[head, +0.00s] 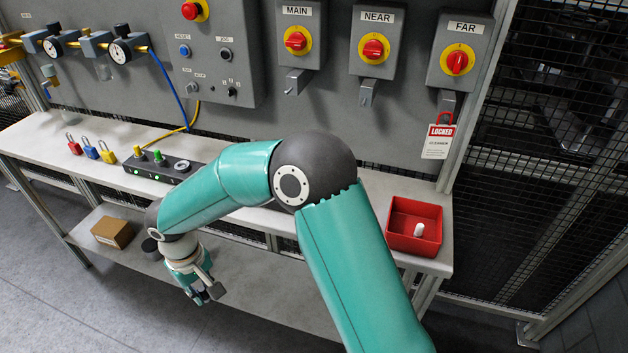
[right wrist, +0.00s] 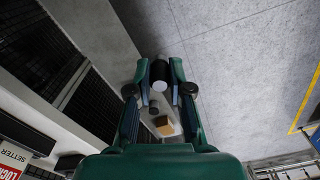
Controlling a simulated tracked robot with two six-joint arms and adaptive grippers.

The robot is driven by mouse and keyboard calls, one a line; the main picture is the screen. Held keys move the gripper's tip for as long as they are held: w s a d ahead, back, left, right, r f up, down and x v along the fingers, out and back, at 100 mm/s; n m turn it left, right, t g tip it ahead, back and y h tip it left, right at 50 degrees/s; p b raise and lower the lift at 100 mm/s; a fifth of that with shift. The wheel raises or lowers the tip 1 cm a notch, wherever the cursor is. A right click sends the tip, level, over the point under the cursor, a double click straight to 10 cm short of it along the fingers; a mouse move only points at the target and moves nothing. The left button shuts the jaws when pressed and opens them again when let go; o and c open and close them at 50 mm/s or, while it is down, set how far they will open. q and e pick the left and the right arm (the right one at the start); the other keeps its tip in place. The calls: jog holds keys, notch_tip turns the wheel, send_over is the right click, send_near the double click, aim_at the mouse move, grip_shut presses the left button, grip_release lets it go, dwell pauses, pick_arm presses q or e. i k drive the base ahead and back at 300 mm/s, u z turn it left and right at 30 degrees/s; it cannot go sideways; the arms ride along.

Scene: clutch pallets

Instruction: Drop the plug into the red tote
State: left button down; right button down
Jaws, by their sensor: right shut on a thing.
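The red tote (head: 399,238) stands on the right end of the bench, with a small white piece (head: 418,230) lying inside. My right gripper (head: 204,295) is low at the bench's front side, left of the tote and well apart from it. In the right wrist view my right gripper (right wrist: 159,72) is shut on a dark cylindrical thing with a paler end (right wrist: 157,94), which I take to be the plug. Its detail is small and partly hidden by the fingers. My left gripper is not in view.
A brown box (head: 112,232) is on the lower shelf.

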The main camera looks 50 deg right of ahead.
aim_at(427, 232)
jog(key=z, duration=0.05)
jog(key=k, duration=1.45)
jog(key=z, duration=1)
jog(key=i, duration=0.55)
jog(key=z, duration=0.2)
